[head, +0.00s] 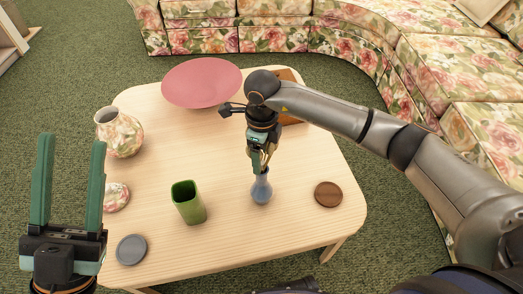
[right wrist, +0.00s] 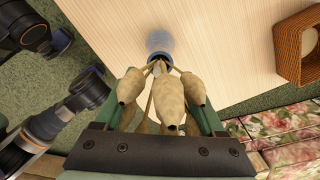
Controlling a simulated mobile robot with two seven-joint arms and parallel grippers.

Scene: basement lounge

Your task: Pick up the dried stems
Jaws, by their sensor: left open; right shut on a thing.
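The dried stems (right wrist: 168,100) have several tan, bulb-shaped heads. They show large in the right wrist view between the green fingers of my right gripper (head: 260,170), which is shut on them. Their thin lower ends reach down to the mouth of the small blue vase (head: 261,190), which also shows in the right wrist view (right wrist: 159,41). I cannot tell how far the ends sit inside it. In the head view the gripper is right above the vase and mostly hides the stems. My left gripper (head: 71,142) is open and empty at the left, beside the table.
The wooden table (head: 275,235) also holds a pink bowl (head: 202,82), a floral vase (head: 119,132), a floral dish (head: 116,197), a green cup (head: 188,202), a grey coaster (head: 131,250) and a brown coaster (head: 328,194). A woven box (right wrist: 280,50) stands behind my right arm. A floral sofa (head: 275,38) curves behind.

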